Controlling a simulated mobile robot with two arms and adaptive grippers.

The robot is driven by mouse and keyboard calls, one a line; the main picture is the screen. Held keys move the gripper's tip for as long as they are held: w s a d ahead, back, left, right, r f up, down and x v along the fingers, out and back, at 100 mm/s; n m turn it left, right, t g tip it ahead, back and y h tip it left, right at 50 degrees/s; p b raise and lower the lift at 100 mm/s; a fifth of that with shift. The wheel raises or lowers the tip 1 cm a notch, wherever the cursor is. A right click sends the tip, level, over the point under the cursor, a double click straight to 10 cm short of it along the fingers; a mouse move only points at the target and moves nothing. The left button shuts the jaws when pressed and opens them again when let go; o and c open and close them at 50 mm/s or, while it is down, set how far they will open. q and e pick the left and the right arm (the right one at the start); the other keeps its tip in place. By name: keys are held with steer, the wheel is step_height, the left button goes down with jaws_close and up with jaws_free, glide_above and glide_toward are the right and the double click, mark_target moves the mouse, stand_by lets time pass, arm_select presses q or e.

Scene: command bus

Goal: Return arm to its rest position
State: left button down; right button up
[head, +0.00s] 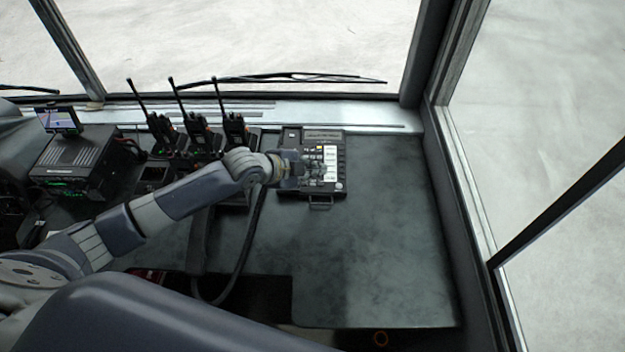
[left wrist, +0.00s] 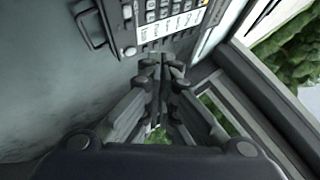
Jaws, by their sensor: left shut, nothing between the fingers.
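My left arm reaches in from the left in the head view. Its gripper (head: 318,172) is over the panel device (head: 341,187), a dark box with pale keys and a front handle, on the grey-green counter (head: 385,250). In the left wrist view the fingers of my left gripper (left wrist: 160,62) are together with nothing between them. The device's keypad (left wrist: 165,22) is just beyond the fingertips there; I cannot tell whether they touch it. The gripper hides part of the keys in the head view. My right gripper is not in view.
Several handheld radios (head: 198,128) with antennas stand in chargers left of the device. A black radio unit (head: 75,165) with a small screen (head: 60,119) is farther left. A dark cable (head: 247,240) hangs beside the arm. The counter's right part is clear, bounded by the window frame (head: 447,200).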

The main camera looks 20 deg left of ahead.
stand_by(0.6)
arm_select(q)
steer(key=s+d+f+n+g, duration=0.2)
steer(key=s+d+n, duration=0.35)
steer(key=s, duration=0.75)
steer(key=s+a+n+g+y, duration=0.25)
steer(key=s+a+n, duration=0.25)
steer(key=s, duration=0.4)
steer(key=s+a+n+g+y, duration=0.1)
steer(key=s+a+n+y, duration=0.3)
steer(key=s, duration=0.6)
step_height(320, 180, down, 30)
steer(key=s+r+h+b, duration=0.1)
steer(key=b, duration=0.1)
steer(key=s+a+f+g+b, duration=0.1)
steer(key=s+f, duration=0.7)
steer(key=s+a+f+g+b, duration=0.1)
steer(key=s+a+f, duration=0.1)
steer(key=s+f, duration=0.6)
steer(key=shift+s+a+f, duration=0.25)
steer(key=shift+s+f, duration=0.1)
steer(key=shift+f, duration=0.35)
